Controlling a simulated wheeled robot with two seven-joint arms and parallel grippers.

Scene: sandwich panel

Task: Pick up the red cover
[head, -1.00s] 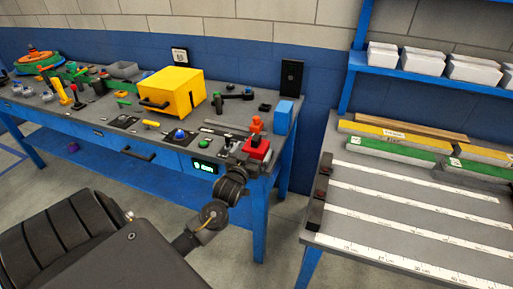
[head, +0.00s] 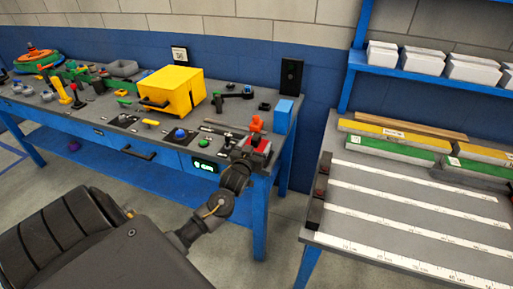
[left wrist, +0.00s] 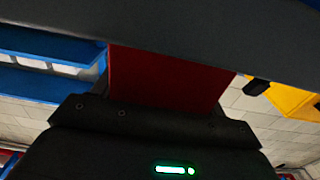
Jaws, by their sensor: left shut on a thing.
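The red cover (head: 265,145) is at the right front corner of the workbench in the head view, mostly hidden behind my left gripper (head: 250,150). In the left wrist view the red cover (left wrist: 170,78) shows as a flat, dark red face between the dark gripper parts. My left gripper is shut on it. I cannot tell whether the cover is clear of the bench panel. My right gripper is not in view.
An orange-red part (head: 256,124) stands just behind the cover, and a blue block (head: 284,116) is to its right. A yellow box (head: 172,92) sits further left on the bench. A grey table (head: 420,215) with white rulers stands at the right, across a gap.

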